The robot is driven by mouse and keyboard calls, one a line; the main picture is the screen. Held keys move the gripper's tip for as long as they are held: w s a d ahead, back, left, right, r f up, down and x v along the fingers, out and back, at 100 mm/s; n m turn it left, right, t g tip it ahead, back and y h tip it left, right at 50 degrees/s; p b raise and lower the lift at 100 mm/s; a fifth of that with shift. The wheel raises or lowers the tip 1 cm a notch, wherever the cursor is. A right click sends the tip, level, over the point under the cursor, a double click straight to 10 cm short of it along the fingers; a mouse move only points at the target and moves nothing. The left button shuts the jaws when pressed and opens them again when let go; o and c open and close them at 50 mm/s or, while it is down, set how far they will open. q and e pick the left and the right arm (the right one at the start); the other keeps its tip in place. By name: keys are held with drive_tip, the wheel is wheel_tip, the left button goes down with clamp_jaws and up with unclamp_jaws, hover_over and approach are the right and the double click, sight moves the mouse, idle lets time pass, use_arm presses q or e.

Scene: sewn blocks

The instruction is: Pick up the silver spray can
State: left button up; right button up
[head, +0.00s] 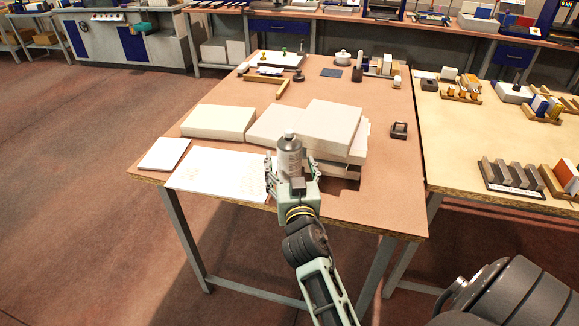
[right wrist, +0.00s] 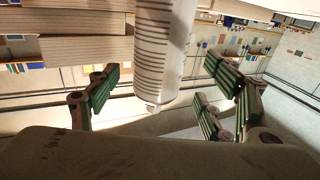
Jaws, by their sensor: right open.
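The silver spray can (head: 290,158) stands upright at the front of the wooden table, beside the stack of cream blocks. My right gripper (head: 291,178) is at the can's near side in the head view, with its fingers around the lower part of the can. In the right wrist view the can (right wrist: 164,50) shows upside down between the spread green-padded fingers of the gripper (right wrist: 162,92). Gaps show on both sides, so the gripper is open and not closed on the can. The can's base is hidden in the head view. My left gripper is not in view.
Cream blocks (head: 330,125) are stacked just behind and right of the can. White sheets (head: 215,175) lie left of it. A small dark tape dispenser (head: 399,131) sits to the right. A second table (head: 460,145) with several small items adjoins on the right.

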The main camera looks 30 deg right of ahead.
drive_tip(key=p+x, duration=0.1)
drive_tip(key=x, duration=0.3)
drive_tip(key=shift+s+r, duration=0.1)
drive_tip(key=shift+r, duration=0.05)
drive_tip(key=shift+w+d+p, duration=0.3)
drive_tip(key=shift+w, duration=0.15)
drive_tip(key=c, duration=1.6)
drive_tip(key=shift+c, duration=0.5)
